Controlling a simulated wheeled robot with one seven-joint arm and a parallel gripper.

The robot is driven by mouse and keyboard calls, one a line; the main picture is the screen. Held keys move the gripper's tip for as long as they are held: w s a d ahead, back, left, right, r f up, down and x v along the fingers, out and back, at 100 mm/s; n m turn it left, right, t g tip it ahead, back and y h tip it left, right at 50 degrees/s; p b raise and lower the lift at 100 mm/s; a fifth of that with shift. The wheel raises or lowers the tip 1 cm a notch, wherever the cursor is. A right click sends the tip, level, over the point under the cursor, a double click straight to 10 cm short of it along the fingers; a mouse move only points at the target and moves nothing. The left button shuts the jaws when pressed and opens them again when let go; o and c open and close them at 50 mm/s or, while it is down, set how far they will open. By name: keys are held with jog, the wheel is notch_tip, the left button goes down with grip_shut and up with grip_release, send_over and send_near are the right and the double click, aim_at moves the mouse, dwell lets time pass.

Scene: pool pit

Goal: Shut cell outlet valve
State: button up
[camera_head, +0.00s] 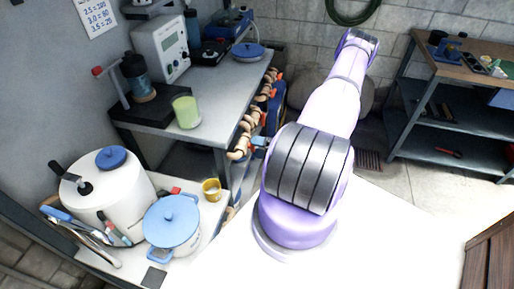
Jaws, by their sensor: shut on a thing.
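A row of copper-coloured pipe fittings (240,146) runs along the right side of the grey bench, with blue parts (268,104) beside them. A small light-blue piece (259,141) shows at the near end of the row, close to my arm. I cannot tell which of these parts is the cell outlet valve, or whether it is open or shut. My purple and white arm rises from the lower middle towards the top right and covers part of the view beside the pipes. My gripper's fingers do not show.
The grey bench (205,135) holds a green cup (186,112) and a white meter (161,48). A white canister (108,190), a blue-lidded pot (172,224) and a yellow mug (212,189) stand at lower left. A shelved workbench (446,113) stands at right, beyond open floor.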

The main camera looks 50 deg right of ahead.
jog(key=shift+m, duration=1)
jog(key=o, duration=0.8)
jog(key=v, duration=1)
jog(key=shift+s+d, duration=0.15)
jog(key=shift+s, duration=0.25)
